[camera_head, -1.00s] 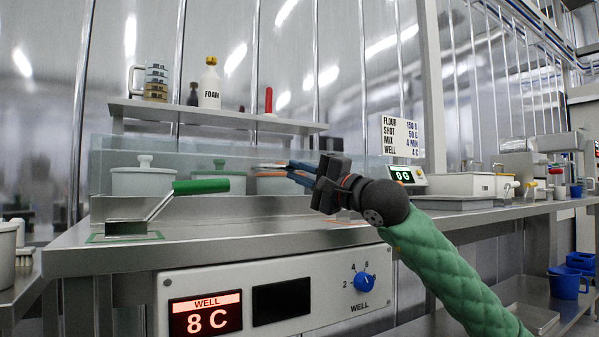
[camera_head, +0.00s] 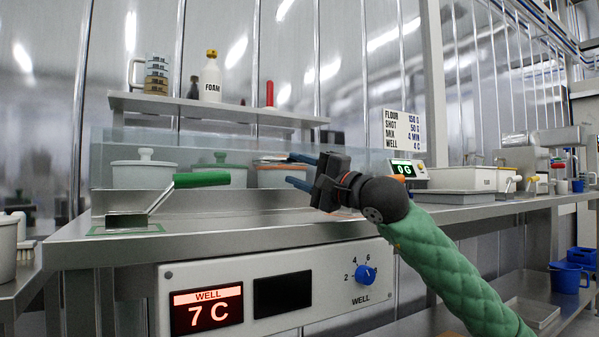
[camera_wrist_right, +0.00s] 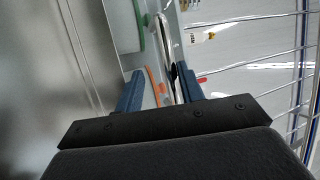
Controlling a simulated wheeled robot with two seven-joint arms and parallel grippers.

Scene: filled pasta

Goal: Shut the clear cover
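The clear cover (camera_head: 225,136) shows as a see-through, faintly bluish pane along the well on the steel counter. Lidded pots show in and through it: a white one (camera_head: 140,176), a green-rimmed one (camera_head: 238,176) and an orange-rimmed one (camera_head: 275,178). The cover's exact angle is hard to tell. My right gripper (camera_head: 288,169) is open at the right end of the well, its blue fingers pointing left near the orange-rimmed pot. In the wrist view its fingers (camera_wrist_right: 160,90) stand apart with nothing clearly held; contact with the cover cannot be told. My left gripper is out of view.
A green-handled scoop (camera_head: 200,180) lies at the counter's left front. A shelf (camera_head: 215,108) with a foam bottle (camera_head: 210,78) is above the well. The panel below shows a WELL display (camera_head: 207,308) reading 7 C and a blue knob (camera_head: 365,275). A scale (camera_head: 408,170) stands to the right.

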